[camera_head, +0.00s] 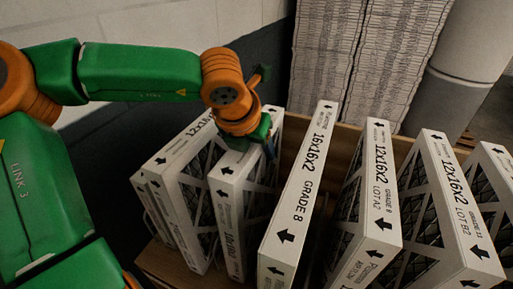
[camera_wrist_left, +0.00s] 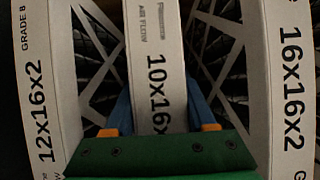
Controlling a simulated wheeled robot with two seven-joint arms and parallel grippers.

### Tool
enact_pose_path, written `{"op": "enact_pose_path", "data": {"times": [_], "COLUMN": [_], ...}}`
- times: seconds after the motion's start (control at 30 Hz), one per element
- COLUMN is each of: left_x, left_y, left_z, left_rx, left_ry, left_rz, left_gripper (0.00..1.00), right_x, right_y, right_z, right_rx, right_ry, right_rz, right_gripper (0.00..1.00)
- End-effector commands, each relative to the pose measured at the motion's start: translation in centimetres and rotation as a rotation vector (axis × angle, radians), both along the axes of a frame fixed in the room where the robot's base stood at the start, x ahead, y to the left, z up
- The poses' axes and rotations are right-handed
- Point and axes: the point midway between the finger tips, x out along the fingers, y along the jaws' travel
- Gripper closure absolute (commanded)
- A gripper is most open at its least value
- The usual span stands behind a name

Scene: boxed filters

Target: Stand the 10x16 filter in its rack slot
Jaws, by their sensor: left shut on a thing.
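The 10x16 filter (camera_head: 231,225) is a white-framed filter standing upright, second from the left in a row, between a 12x16x2 filter (camera_head: 160,178) and the 16x16x2 filter (camera_head: 299,190). My left gripper (camera_head: 263,143) reaches down over its top edge toward the far end and is shut on it. In the left wrist view, the blue fingers (camera_wrist_left: 162,112) lie on both sides of the 10x16 frame (camera_wrist_left: 157,50). The filter's lower edge and its slot are hidden, so I cannot tell whether it is seated. My right gripper is not in view.
The filters stand in a wooden rack (camera_head: 290,131). Filters marked 12x16x2 LOT A2 (camera_head: 378,190) and LOT B2 (camera_head: 458,205) stand farther right, with another at the right edge. Neighbours are close on both sides. Tall pleated stacks (camera_head: 325,60) and a grey cylinder (camera_head: 465,60) stand behind.

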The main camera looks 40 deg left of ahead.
Motion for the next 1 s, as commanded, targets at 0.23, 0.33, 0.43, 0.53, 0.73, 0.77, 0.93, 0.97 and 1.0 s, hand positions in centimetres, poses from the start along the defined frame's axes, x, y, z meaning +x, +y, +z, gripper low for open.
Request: {"op": "enact_pose_path", "data": {"times": [0.23, 0.33, 0.43, 0.53, 0.73, 0.77, 0.93, 0.97, 1.0], "left_x": [0.0, 0.0, 0.0, 0.0, -0.6, -1.0, -3.5, -3.8, -4.3], "left_y": [0.0, 0.0, 0.0, 0.0, -0.2, -0.3, -0.8, -0.9, -1.0], "left_z": [-0.4, -0.3, -0.3, -0.3, 1.5, 2.2, 6.6, 7.3, 8.1], "left_rx": [0.000, 0.000, 0.000, 0.000, 0.001, 0.001, 0.001, 0.002, 0.001], "left_ry": [0.000, 0.000, 0.000, 0.000, -0.007, -0.008, -0.008, -0.008, -0.007], "left_rz": [0.000, 0.000, 0.000, 0.000, 0.002, 0.001, 0.003, 0.002, 0.001], "left_gripper": [0.33, 0.14, 0.14, 0.14, 0.14, 0.14, 0.14, 0.14, 0.14], "right_x": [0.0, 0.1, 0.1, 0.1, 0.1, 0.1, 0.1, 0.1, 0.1], "right_y": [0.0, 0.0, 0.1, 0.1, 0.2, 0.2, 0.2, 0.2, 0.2], "right_z": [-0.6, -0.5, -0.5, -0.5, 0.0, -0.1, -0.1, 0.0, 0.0], "right_rx": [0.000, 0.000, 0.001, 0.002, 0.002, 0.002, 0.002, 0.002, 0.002], "right_ry": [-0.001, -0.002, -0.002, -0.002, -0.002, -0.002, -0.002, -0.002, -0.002], "right_rz": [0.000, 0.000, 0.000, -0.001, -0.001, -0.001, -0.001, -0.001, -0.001], "right_gripper": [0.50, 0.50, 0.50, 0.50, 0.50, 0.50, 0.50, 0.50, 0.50]}}
